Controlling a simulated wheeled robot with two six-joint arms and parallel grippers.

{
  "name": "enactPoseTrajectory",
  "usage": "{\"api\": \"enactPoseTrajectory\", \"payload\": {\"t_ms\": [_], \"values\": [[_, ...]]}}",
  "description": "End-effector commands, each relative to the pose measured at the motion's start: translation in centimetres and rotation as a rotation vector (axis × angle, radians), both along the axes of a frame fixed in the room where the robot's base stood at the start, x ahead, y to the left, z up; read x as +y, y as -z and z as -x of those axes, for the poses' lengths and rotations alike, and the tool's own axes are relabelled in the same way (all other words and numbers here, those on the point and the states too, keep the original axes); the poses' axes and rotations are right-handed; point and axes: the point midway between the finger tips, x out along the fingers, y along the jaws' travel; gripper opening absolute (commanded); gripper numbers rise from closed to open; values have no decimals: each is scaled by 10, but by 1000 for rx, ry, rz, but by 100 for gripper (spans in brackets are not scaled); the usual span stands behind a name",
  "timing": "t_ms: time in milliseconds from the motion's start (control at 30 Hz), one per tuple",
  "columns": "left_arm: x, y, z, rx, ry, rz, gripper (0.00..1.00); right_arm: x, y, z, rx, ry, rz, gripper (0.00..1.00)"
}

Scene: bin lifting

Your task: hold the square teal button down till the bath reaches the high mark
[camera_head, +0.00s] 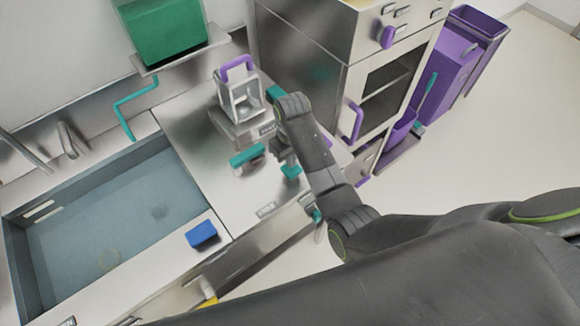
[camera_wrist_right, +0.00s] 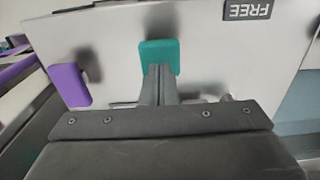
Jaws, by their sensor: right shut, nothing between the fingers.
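The square teal button (camera_head: 291,171) is on the steel counter, partly hidden by my right arm in the head view. In the right wrist view, the teal button (camera_wrist_right: 159,52) is on a pale panel, straight ahead of the fingertips. My right gripper (camera_head: 286,160) is shut and empty. Its fingertips, clear in the right wrist view (camera_wrist_right: 160,70), overlap the button's lower edge; I cannot tell whether they press it. The bath (camera_head: 185,205) is the sunken basin at left, with a bluish, water-like interior. White marks are on its far left wall. My left gripper is not in view.
A purple button (camera_wrist_right: 68,85) is left of the teal one in the right wrist view, and a FREE label (camera_wrist_right: 248,9) is at upper right. A steel oven (camera_head: 345,75) is behind.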

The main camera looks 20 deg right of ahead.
Motion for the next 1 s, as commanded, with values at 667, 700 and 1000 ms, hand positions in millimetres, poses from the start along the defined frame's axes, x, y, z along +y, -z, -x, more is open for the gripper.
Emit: {"api": "enactPoseTrajectory", "payload": {"t_ms": [667, 700, 1000], "values": [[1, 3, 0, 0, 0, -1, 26, 0, 10, 0, 1, 0, 0, 0], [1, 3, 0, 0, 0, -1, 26, 0, 12, 0, 1, 0, 0, 0], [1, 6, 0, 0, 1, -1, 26, 0, 22, 0, 1, 0, 0, 0]]}}
